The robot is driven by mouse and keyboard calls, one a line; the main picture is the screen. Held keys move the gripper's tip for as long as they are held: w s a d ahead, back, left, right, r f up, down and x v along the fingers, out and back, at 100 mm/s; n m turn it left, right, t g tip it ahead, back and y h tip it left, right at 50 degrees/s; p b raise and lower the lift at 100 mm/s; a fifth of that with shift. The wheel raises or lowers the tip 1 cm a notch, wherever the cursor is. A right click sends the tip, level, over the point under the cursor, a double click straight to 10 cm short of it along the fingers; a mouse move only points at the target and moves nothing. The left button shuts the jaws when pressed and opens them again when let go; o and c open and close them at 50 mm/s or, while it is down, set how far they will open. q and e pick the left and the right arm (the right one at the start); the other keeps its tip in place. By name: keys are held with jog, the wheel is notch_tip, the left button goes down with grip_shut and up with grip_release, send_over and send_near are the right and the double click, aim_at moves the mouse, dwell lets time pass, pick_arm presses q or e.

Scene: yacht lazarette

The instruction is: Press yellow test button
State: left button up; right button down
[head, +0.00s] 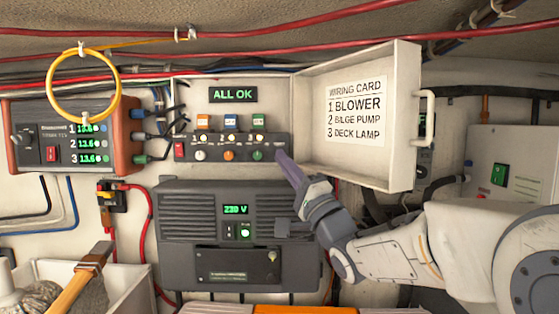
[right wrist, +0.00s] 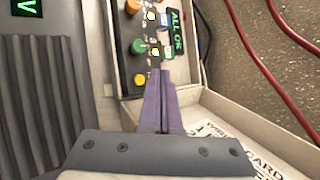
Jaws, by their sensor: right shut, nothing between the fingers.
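The yellow test button (right wrist: 140,79) shows in the right wrist view at the end of the dark switch strip, beyond the green knob. In the head view my right gripper (head: 281,156) covers that end of the switch strip (head: 215,146), so the button is hidden there. My right gripper is shut and empty. In the right wrist view its purple fingertips (right wrist: 161,76) are close beside the button; I cannot tell if they touch it. My left gripper is not in view.
An open cover with a wiring card (head: 357,112) stands just right of my right gripper. The strip has white, orange and green knobs (head: 257,155) under a green "ALL OK" display (head: 233,95). A grey 230 V unit (head: 175,225) is below. A yellow ring (head: 51,88) hangs left.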

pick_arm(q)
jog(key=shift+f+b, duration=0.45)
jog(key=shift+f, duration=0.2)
pick_arm(e)
jog(key=s, duration=0.2)
jog(key=shift+s, duration=0.35)
